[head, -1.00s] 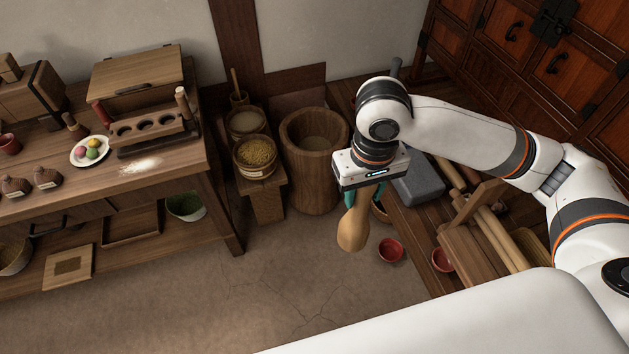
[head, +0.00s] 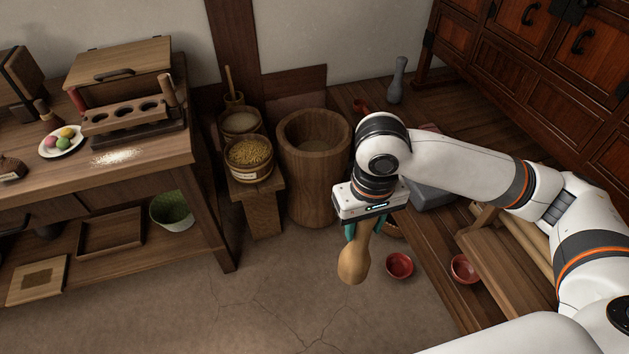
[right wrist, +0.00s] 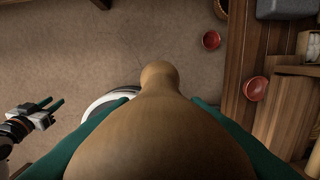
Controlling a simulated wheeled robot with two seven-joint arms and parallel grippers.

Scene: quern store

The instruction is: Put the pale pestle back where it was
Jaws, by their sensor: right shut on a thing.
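The pale wooden pestle (head: 353,264) hangs from my right gripper (head: 362,228), its rounded end down, above the bare floor. The teal fingers are shut on it; in the right wrist view the pestle (right wrist: 160,115) fills the middle between them. My left gripper (right wrist: 47,108) shows only in the right wrist view, at the left, with its teal fingers apart and nothing between them. A wooden rack (head: 135,125) with several round holes stands on the left table, with a red-topped piece at its left end and a brown handle at its right end.
A big wooden mortar (head: 312,185) stands behind my right gripper, left of it. A grain tub (head: 250,160) sits on a stand beside it. Red bowls (head: 399,265) lie near the right platform (head: 430,270). A grey stone pestle (head: 397,80) stands at the back.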

